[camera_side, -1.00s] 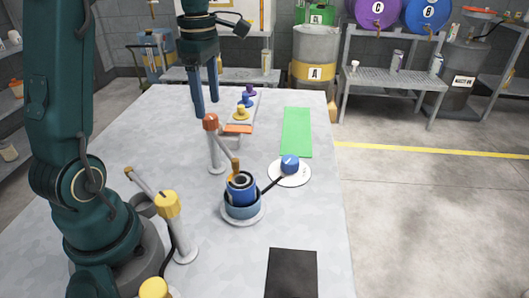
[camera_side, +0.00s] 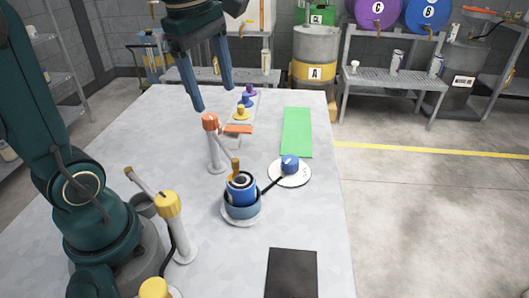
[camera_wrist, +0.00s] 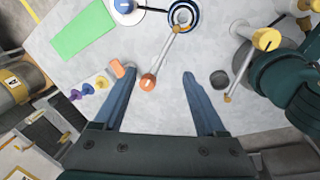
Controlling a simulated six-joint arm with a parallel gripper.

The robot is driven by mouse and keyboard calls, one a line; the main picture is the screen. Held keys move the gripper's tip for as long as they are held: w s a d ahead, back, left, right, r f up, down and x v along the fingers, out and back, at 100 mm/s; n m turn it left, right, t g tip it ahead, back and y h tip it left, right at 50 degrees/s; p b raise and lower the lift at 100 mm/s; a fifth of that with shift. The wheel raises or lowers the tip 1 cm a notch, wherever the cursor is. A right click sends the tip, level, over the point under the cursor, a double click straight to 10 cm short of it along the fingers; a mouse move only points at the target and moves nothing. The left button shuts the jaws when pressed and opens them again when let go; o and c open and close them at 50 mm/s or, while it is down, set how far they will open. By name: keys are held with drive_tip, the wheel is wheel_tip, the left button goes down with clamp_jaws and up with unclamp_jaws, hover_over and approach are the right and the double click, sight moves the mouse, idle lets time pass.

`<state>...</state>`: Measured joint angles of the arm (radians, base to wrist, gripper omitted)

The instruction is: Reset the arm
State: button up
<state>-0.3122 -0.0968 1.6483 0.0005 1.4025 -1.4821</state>
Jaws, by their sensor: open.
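My gripper (camera_side: 213,88) is raised above the back left of the table (camera_side: 140,130), its two blue fingers apart with nothing between them. In the wrist view my gripper (camera_wrist: 157,80) is also open and empty, with the orange-topped post (camera_wrist: 149,82) between and beyond its fingers. In the side view that orange-topped post (camera_side: 211,123) stands just below and in front of the fingers. I cannot tell the exact gap between them.
A blue can sits in a blue cup (camera_side: 242,208), with a blue-capped white plate (camera_side: 290,177) beside it. A yellow-topped post (camera_side: 168,205) stands front left. A green mat (camera_side: 297,132), black mat (camera_side: 292,272) and coloured knobs (camera_side: 247,100) lie on the table.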

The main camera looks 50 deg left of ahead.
drive_tip(key=s+d+f+m+t, duration=0.1)
drive_tip(key=s+d+f+m, duration=0.2)
drive_tip(key=m, duration=0.7)
drive_tip(key=s+d+f+m+t, duration=0.2)
drive_tip(key=s+d+f+m, duration=0.1)
drive_tip(key=m, duration=0.7)
drive_tip(key=shift+s+d+f+m+t+h, duration=0.15)
drive_tip(key=shift+s+d+m+t+h, duration=0.15)
drive_tip(key=shift+s+d, duration=0.5)
drive_tip(key=shift+a, duration=0.1)
